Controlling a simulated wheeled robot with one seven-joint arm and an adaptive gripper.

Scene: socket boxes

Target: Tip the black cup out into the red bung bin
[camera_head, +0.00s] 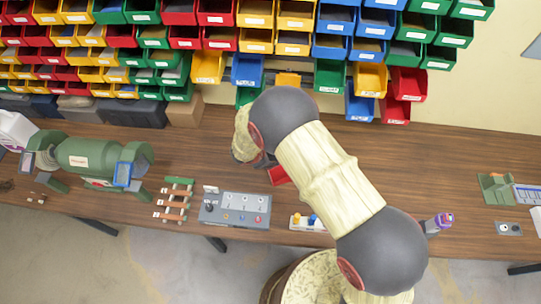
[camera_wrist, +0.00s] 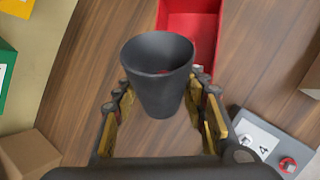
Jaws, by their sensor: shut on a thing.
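The black cup (camera_wrist: 158,85) sits between the fingers of my gripper (camera_wrist: 165,100) in the wrist view, its open mouth facing the camera. My gripper is shut on the cup's sides. A small bit of red shows inside the cup, too small to name. The red bung bin (camera_wrist: 207,65) lies just beyond the cup in the wrist view, partly hidden behind its rim. In the head view the red bin (camera_head: 279,176) shows only in part beside my arm. The cup and gripper are hidden behind my arm there.
A grey control box (camera_head: 235,209) stands in front of the bin, also in the wrist view (camera_wrist: 262,140). A wooden-runged rack (camera_head: 175,199) and a green bench grinder (camera_head: 95,158) stand left. Stacked bins line the back wall. A cardboard box (camera_head: 184,111) stands behind. The bench right of my arm is mostly clear.

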